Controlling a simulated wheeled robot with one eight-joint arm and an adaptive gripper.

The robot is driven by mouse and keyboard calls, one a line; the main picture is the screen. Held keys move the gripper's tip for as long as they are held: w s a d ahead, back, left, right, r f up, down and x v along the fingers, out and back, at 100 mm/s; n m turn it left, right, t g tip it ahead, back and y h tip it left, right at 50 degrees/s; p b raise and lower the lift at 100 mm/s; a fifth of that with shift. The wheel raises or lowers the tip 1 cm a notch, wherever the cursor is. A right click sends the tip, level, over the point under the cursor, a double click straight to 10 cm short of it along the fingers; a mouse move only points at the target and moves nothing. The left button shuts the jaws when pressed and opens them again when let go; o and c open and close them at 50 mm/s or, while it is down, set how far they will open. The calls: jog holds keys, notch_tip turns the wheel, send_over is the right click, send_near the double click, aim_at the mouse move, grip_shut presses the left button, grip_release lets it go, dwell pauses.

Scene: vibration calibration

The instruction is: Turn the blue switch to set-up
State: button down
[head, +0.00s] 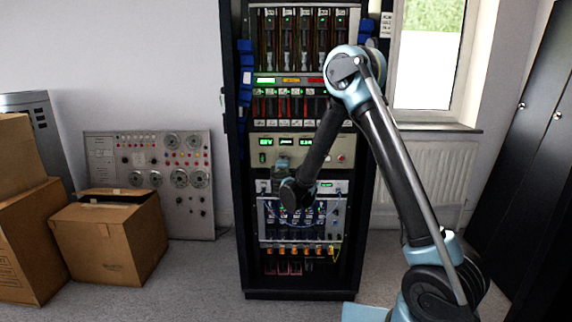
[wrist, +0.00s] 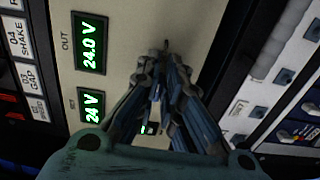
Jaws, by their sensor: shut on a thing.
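In the wrist view, my gripper (wrist: 165,58) reaches onto a beige panel (wrist: 140,28) with its fingers together. It is shut on a small switch, of which only a thin dark tip (wrist: 166,43) shows between and beyond the fingertips. The fingers hide most of this switch, so I cannot make out its blue colour, its labels or which position it points to. Green displays (wrist: 90,42) reading 24.0 V and 24 V are on the panel left of the fingers. In the head view, my arm's end covers the spot in front of the rack.
The black rack (head: 232,200) stands in the middle, full of modules. The beige panel (head: 270,154) is at mid-height, above a module with blue cables (head: 268,212). Cardboard boxes (head: 108,240) and a grey control panel (head: 150,165) stand left. Dark cabinets (head: 520,130) stand right.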

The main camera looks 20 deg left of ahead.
jog(key=shift+d+f, duration=0.1)
jog(key=shift+d, duration=0.05)
jog(key=c, duration=1.7)
grip_release()
jog(key=shift+w, duration=0.1)
jog(key=v, duration=1.2)
